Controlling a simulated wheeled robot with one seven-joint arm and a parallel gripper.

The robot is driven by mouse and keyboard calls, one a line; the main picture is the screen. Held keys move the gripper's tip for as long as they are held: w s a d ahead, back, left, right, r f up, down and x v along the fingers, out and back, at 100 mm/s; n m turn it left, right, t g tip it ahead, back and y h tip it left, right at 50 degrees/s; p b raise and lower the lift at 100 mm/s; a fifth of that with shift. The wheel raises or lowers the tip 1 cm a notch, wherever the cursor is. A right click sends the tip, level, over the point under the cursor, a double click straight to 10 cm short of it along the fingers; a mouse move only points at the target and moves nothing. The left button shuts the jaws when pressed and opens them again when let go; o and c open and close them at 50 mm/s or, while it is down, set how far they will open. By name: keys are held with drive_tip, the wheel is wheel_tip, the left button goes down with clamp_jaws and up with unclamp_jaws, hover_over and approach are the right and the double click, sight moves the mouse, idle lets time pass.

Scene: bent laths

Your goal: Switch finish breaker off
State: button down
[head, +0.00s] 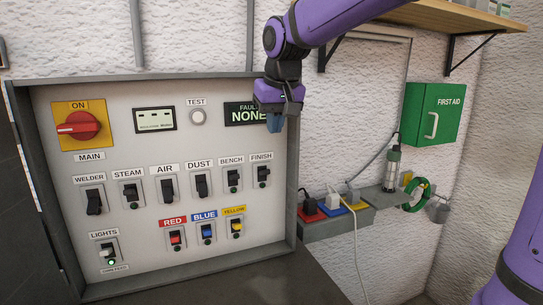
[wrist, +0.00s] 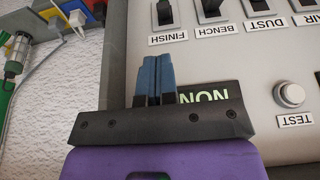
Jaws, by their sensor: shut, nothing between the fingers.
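The finish breaker (head: 262,175) is a black toggle on a pale plate at the right end of the upper breaker row, under its FINISH label (head: 261,156). Its lever position is too small to read surely. In the wrist view, which is upside down, the finish breaker (wrist: 164,13) shows at the top edge, partly cut off. In the wrist view my gripper (wrist: 154,62) points toward the FINISH label, apart from the toggle.
The bench breaker (head: 233,178) stands close left of finish; several others continue the row. Red, blue and yellow switches (head: 236,227) sit below. The panel's raised frame (head: 293,190) borders the right side. Beyond it are a socket strip with plugs (head: 338,226) and a wall shelf (head: 440,14).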

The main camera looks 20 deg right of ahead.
sight(270, 160)
drive_tip(key=shift+f, duration=0.15)
drive_tip(key=x, duration=0.9)
drive_tip(key=shift+w+f, duration=0.1)
drive_tip(key=shift+f, duration=0.25)
drive_tip(key=shift+f+t, duration=0.1)
drive_tip(key=shift+t, duration=0.3)
